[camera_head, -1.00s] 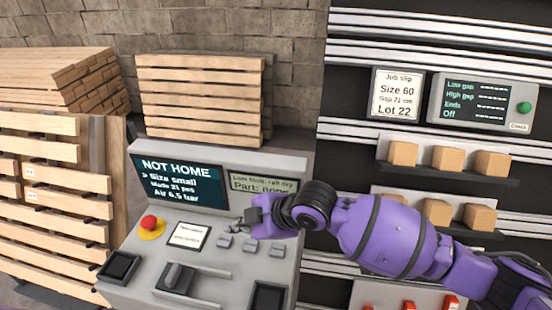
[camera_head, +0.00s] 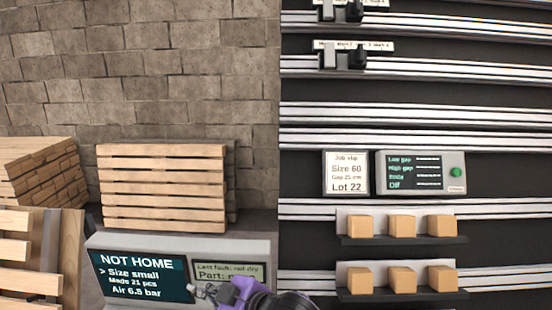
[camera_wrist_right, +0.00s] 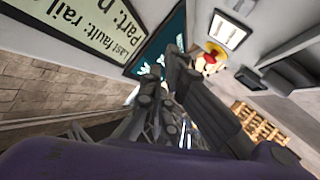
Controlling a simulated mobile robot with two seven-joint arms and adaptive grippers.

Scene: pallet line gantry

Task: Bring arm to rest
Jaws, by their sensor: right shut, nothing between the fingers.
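My right arm, purple with black joints, shows at the bottom edge of the head view. Its gripper (camera_head: 208,294) is in front of the console's screens, and its fingers look shut and empty. In the right wrist view the dark fingers (camera_wrist_right: 165,100) come together near the dark screen. The console (camera_head: 180,243) has a dark screen (camera_head: 135,278) reading "NOT HOME", "Size small", "Made 21 pcs" and "Air 6.5 bar". Beside it a pale screen (camera_head: 228,272) reads "Last fault: rail dry", with its "Part:" line partly covered by the gripper. My left gripper is not in view.
A rack with rails stands at the right, with a job slip (camera_head: 346,174) reading Size 60, Lot 22, and a gap display (camera_head: 420,172) with a green button. Wooden blocks (camera_head: 402,226) sit on two shelves. Stacked pallets (camera_head: 162,188) stand behind the console. A red button (camera_wrist_right: 207,62) shows in the wrist view.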

